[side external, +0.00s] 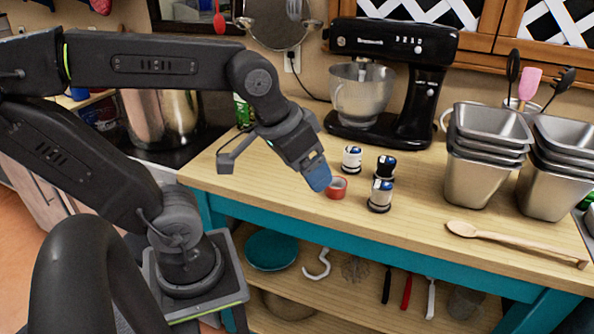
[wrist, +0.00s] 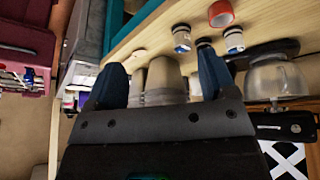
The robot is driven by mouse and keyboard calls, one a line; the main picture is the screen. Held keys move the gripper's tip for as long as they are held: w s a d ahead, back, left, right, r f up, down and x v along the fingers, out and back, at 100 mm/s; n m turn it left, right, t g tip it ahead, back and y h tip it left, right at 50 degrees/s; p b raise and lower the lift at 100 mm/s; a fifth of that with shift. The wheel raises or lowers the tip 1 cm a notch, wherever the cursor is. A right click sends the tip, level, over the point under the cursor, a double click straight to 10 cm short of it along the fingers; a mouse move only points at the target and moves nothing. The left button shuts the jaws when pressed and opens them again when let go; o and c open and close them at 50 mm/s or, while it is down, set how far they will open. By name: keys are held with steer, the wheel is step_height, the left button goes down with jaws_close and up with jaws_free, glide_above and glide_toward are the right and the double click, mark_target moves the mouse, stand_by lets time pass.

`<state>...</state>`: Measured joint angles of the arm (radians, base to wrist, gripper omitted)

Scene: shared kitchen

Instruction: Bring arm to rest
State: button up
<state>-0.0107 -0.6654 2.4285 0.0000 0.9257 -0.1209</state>
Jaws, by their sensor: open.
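My gripper (side external: 318,178) hangs over the wooden counter (side external: 420,225), close to a red ring-shaped item (side external: 337,187). In the wrist view my gripper (wrist: 160,85) has its two blue fingers spread wide, with nothing held between them. The side view shows the fingers nearly edge-on, beside the red item; I cannot tell if they touch it. The red item also shows in the wrist view (wrist: 221,13), outside the fingers.
Small jars, one white-topped (side external: 352,158) and one in front (side external: 380,194), stand right of my gripper. A black stand mixer (side external: 395,85) is behind. Stacked metal pans (side external: 485,170) and a wooden spoon (side external: 500,238) lie right. The counter's front middle is clear.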

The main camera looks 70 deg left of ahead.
steer(key=shift+s+d+f+m, duration=0.15)
steer(key=shift+s+f+m, duration=0.3)
steer(key=shift+s+m, duration=0.4)
